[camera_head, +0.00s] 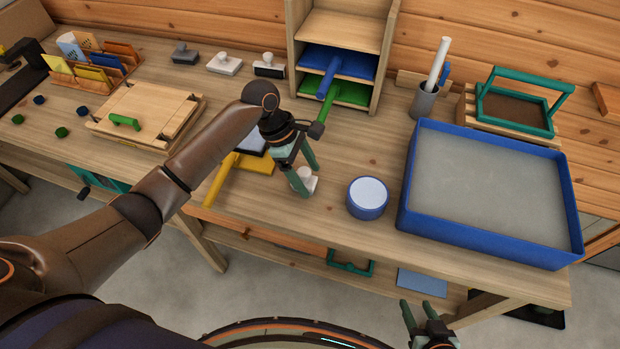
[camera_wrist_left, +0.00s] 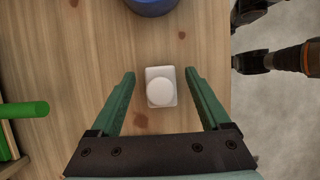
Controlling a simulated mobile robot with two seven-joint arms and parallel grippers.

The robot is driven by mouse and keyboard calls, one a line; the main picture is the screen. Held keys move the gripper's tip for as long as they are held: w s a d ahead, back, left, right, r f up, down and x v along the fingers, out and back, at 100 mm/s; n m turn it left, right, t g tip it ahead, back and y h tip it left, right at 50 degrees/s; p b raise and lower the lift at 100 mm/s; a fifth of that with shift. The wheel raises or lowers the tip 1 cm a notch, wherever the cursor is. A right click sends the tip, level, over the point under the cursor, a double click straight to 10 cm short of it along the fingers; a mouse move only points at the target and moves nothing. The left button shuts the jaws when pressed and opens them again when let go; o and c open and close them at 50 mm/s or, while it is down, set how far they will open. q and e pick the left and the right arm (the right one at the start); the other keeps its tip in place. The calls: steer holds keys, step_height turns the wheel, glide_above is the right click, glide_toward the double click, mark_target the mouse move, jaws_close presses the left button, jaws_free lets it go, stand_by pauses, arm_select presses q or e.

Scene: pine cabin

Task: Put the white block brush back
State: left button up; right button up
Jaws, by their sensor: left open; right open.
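A small white block with a round knob (camera_head: 308,176), apparently the white block brush, stands upright near the front edge of the table. My left gripper (camera_head: 307,181) is open above it, with one finger on each side. In the left wrist view the white block (camera_wrist_left: 161,87) sits between the two open fingers, with gaps on both sides. Similar knobbed blocks stand in a row at the back: a dark grey one (camera_head: 184,53), a white one (camera_head: 224,64) and one with a black base (camera_head: 269,66). My right gripper (camera_head: 418,311) is open and empty, low before the table.
A blue round tub (camera_head: 367,198) stands right of the white block, and a large blue tray (camera_head: 488,247) beyond it. A yellow-handled tool (camera_head: 222,180) lies to the left. A wooden shelf (camera_head: 337,40) with blue and green tools stands behind.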

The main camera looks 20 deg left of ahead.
arm_select(q)
steer(key=v, duration=1)
